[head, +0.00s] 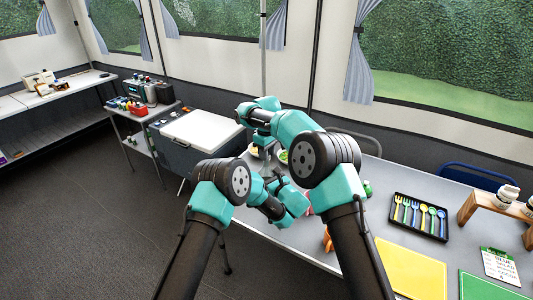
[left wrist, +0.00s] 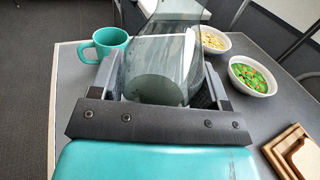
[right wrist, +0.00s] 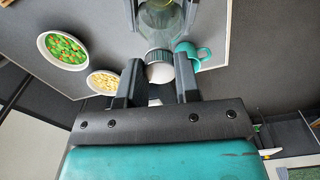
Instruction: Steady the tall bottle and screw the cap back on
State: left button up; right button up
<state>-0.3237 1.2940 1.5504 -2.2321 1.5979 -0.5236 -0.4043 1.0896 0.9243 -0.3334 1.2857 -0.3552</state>
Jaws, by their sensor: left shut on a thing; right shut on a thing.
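The tall bottle (left wrist: 168,55) is clear grey-green glass and stands between my left gripper's (left wrist: 162,88) two fingers, which are shut on its body. The bottle also shows in the right wrist view (right wrist: 160,22). The cap (right wrist: 158,58) has a dark ribbed rim and a pale face, and is at the bottle's mouth. My right gripper (right wrist: 160,76) has its fingers on either side of the cap, shut on it. Whether the thread is engaged cannot be told. In the head view my arms hide most of the bottle and cap.
A teal mug (left wrist: 106,42) stands close to the bottle. A bowl of pale pieces (left wrist: 213,40) and a bowl of green and red pieces (left wrist: 252,76) are nearby. Wooden boards (left wrist: 294,150) lie at the right. A cutlery tray (head: 418,216) sits farther along the table.

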jog(key=o, duration=1.1)
jog(key=shift+r, duration=0.15)
notch_tip(320, 180, up, 12)
jog(key=shift+f, duration=0.1)
pick_arm(q)
jog(key=o, duration=1.8)
jog(key=shift+d, duration=0.1)
jog(key=v, duration=1.2)
